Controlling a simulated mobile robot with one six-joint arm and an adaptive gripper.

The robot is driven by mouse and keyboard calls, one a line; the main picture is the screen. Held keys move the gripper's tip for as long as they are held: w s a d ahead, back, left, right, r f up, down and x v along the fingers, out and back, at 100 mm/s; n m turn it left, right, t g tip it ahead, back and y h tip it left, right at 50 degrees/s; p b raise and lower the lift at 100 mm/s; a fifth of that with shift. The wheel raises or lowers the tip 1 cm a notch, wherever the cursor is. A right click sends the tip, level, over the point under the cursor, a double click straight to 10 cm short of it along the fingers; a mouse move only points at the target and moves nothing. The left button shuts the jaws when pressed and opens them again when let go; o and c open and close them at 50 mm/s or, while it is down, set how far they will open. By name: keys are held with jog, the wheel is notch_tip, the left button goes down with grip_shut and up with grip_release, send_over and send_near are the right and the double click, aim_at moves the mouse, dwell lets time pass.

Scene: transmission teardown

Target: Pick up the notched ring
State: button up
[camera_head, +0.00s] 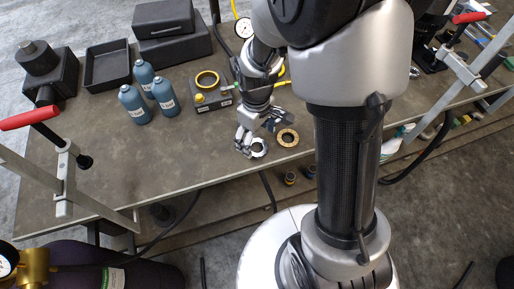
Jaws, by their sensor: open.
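My gripper (257,138) points down over the front part of the workbench, with its fingers apart. A silver ring (260,148) with an uneven rim lies on the bench right at the fingertips, partly hidden by them. I cannot tell whether a finger touches it. A bronze-brown ring (287,138) lies flat just to the right, apart from the silver one. Its rim looks toothed, but it is small here. I cannot tell for sure which of these two is the notched ring.
Three blue bottles (136,104), a black tray (108,66) and dark boxes stand at the back left. Red-handled clamps (66,180) grip the bench at both sides. The front left bench is clear.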

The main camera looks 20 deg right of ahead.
aim_at(257, 150)
notch_tip(257, 150, down, 4)
jog(key=shift+d+f+b, duration=0.1)
jog(key=shift+b, duration=0.45)
jog(key=shift+s, duration=0.1)
jog(key=shift+c, duration=0.4)
jog(key=c, duration=1.2)
jog(key=shift+c, duration=0.3)
jog(key=shift+r, duration=0.2)
